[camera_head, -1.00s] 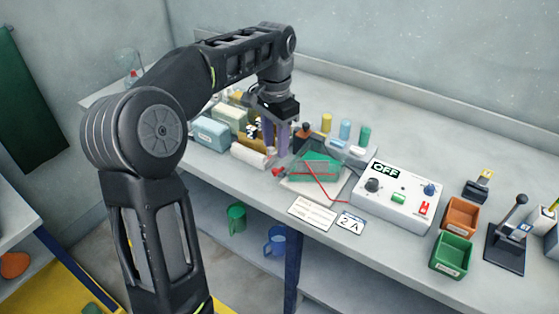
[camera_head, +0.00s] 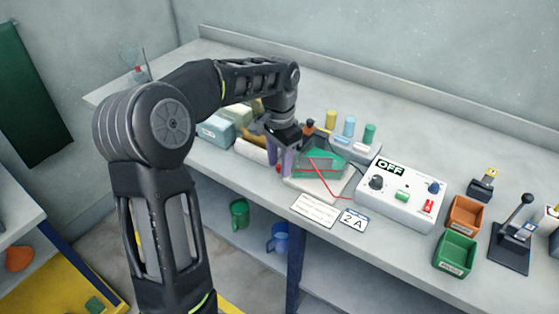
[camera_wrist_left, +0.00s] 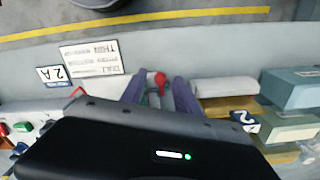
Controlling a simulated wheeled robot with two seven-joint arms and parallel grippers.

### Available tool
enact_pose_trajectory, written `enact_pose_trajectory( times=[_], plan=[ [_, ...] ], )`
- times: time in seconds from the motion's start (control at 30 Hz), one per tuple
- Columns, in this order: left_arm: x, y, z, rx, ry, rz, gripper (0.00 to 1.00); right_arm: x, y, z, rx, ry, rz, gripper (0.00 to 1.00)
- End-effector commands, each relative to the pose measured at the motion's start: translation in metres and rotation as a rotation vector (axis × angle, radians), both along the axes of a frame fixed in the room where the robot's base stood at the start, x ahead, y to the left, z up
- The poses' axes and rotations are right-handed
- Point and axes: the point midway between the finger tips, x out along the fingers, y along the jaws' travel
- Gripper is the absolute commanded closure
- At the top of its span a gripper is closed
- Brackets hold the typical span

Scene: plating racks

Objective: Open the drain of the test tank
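The test tank (camera_head: 322,166), a small clear tank with green contents, sits on a white base on the bench. A red drain knob (camera_wrist_left: 160,79) shows in the left wrist view between my two purple fingertips, with a gap on both sides. In the head view the same red knob is a small patch at the tank's left end, partly hidden by the fingers. My left gripper (camera_head: 280,163) points down at that end and is open. It also shows in the left wrist view (camera_wrist_left: 158,91). My right gripper is not in view.
A white control box (camera_head: 402,196) reading OFF stands right of the tank, with a red wire between them. Cards (camera_head: 315,210) lie in front. Bottles (camera_head: 349,127) stand behind; boxes (camera_head: 216,130) are at left. Green (camera_head: 455,252) and orange bins (camera_head: 465,214) are at right.

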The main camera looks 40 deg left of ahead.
Motion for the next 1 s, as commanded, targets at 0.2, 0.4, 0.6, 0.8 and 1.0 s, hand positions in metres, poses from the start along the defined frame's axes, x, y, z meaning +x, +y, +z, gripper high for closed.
enact_pose_trajectory(
  times=[0.2,0.4,0.6,0.8,1.0],
  plan=[
    [0.0001,0.0,0.0003,0.0,0.0,0.0,0.7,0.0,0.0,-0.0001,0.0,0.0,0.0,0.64],
    [0.0001,0.0,0.0004,0.0,0.0,0.0,0.86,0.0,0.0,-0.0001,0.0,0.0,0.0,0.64],
    [0.0001,0.0,0.0005,0.0,-0.001,0.0,1.0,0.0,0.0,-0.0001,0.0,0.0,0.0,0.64],
    [0.0001,0.0,0.0006,0.0,-0.001,0.0,1.0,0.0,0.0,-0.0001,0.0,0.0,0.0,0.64],
    [0.0001,0.0001,0.0007,0.0,-0.001,-0.002,1.0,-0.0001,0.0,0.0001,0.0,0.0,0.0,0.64]
  ],
)
